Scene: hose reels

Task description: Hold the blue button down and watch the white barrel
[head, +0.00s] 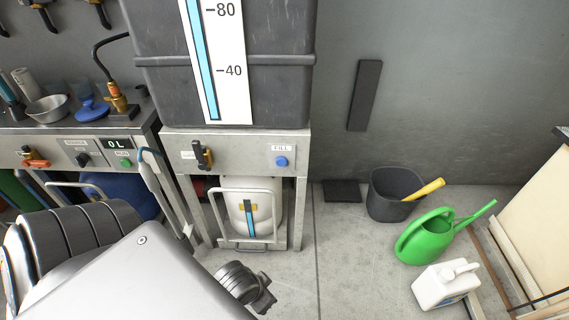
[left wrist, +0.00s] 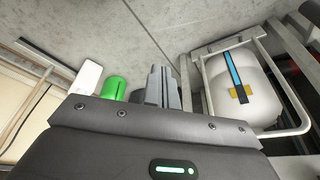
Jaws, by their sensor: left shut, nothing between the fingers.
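The blue button (head: 281,161) sits under a FILL label on the grey metal panel below the big dark tank. The white barrel (head: 266,212) stands under that panel, behind a metal tube frame, with a blue level strip and a yellow mark on its front. The barrel also shows in the left wrist view (left wrist: 258,98), tilted by the camera angle. My left gripper (head: 266,299) is low in front of the stand, apart from the button and barrel. Its fingers (left wrist: 166,75) are shut and empty. My right gripper is in neither view.
The dark tank (head: 285,90) has a blue scale strip. A lever (head: 203,156) sits left of the button. A black bucket (head: 385,205), green watering can (head: 428,240) and white jug (head: 443,285) stand on the floor to the right. A cluttered bench (head: 75,135) is at left.

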